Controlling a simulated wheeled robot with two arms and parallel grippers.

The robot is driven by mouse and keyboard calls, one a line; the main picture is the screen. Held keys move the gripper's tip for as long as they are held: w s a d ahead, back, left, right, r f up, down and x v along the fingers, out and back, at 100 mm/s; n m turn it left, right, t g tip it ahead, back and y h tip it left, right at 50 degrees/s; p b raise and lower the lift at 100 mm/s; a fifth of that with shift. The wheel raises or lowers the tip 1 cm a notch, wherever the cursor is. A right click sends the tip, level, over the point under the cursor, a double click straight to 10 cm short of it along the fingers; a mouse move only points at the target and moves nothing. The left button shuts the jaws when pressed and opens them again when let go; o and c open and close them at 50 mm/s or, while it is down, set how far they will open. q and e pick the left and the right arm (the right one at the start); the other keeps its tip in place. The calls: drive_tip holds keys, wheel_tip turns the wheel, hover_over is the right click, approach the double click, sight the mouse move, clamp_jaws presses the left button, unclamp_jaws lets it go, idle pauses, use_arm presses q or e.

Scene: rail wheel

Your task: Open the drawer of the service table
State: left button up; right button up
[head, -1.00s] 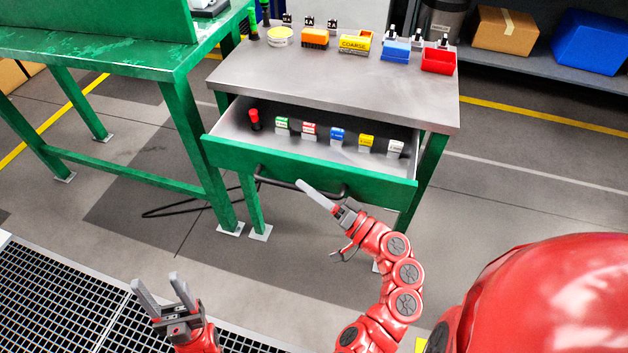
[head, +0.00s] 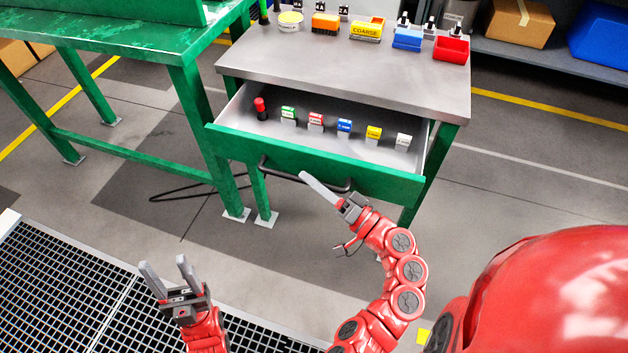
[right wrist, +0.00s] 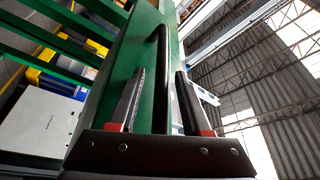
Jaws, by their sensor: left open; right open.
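The service table (head: 330,70) has a grey top and green legs. Its green-fronted drawer (head: 310,162) stands pulled out, its inside visible. A dark bar handle (head: 280,173) runs along the drawer front. My right gripper (head: 316,187) is at the handle's right part, one finger clearly seen in the head view. In the right wrist view my right gripper (right wrist: 160,92) is open, with the handle (right wrist: 162,60) running between its two spread fingers. Whether a finger touches the handle cannot be told. My left gripper (head: 167,270) is open and empty, low at the left, away from the table.
The drawer holds a red-topped item (head: 261,109) and several small coloured boxes (head: 344,128). Bins and tools stand on the tabletop, including a red bin (head: 451,50). A green workbench (head: 130,45) is close at the left. Floor before the drawer is clear.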

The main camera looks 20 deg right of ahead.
drive_tip(key=shift+s+d+f, duration=0.1)
drive_tip(key=shift+s+d, duration=0.2)
drive_tip(key=shift+d, duration=0.05)
drive_tip(key=b+v, duration=0.2)
drive_tip(key=v, duration=1.4)
drive_tip(key=shift+s, duration=0.2)
drive_tip(key=shift+d+f, duration=0.15)
